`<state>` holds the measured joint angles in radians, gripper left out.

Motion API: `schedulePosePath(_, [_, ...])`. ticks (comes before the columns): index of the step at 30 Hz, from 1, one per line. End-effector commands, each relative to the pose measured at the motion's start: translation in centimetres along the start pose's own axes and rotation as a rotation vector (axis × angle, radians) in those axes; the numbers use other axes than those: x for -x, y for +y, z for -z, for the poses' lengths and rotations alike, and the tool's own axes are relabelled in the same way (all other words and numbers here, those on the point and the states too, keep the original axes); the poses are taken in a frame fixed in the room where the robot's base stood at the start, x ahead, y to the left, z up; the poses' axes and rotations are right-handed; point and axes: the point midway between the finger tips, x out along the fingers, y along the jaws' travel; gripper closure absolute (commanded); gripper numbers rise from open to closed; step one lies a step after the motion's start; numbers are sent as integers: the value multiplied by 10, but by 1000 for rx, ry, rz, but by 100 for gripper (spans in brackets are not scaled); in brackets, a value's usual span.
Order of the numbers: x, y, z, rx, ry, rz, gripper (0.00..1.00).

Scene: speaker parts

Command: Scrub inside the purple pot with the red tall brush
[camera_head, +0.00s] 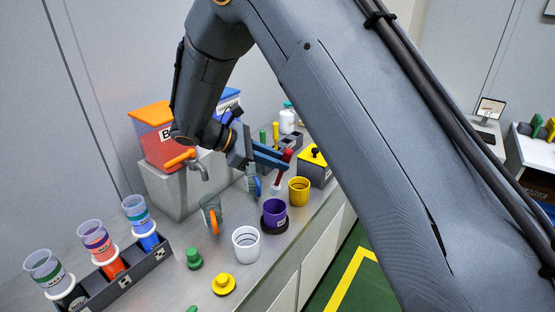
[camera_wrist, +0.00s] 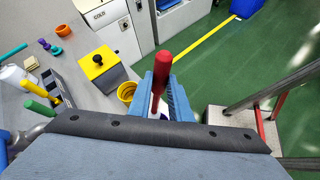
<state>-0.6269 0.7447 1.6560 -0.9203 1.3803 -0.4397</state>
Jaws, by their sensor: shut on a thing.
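The red tall brush (camera_head: 286,158) is held upright, slightly tilted, with its pale lower end just above the mouth of the purple pot. The purple pot (camera_head: 274,213) stands on a dark round base on the counter. My gripper (camera_head: 276,161) has blue fingers shut on the brush's red handle, above and behind the pot. In the wrist view the red handle (camera_wrist: 162,68) rises between the blue fingers (camera_wrist: 172,101). A small purple patch shows below it; the pot is mostly hidden there. Whether the brush tip is inside the rim, I cannot tell.
A yellow pot (camera_head: 299,191) stands close right of the purple pot, and a white pot (camera_head: 246,244) in front left. A glass mug with an orange handle (camera_head: 213,215) is left. A yellow-topped box (camera_head: 314,166) stands behind. The counter's front edge is near.

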Motion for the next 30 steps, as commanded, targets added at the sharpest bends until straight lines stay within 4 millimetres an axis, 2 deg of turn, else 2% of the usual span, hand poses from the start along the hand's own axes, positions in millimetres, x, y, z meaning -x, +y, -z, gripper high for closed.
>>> schedulePosePath(2, [1,0,-3,0,1,-2,100])
schedulePosePath(30, [-41,-12,63,-1,0,1,100])
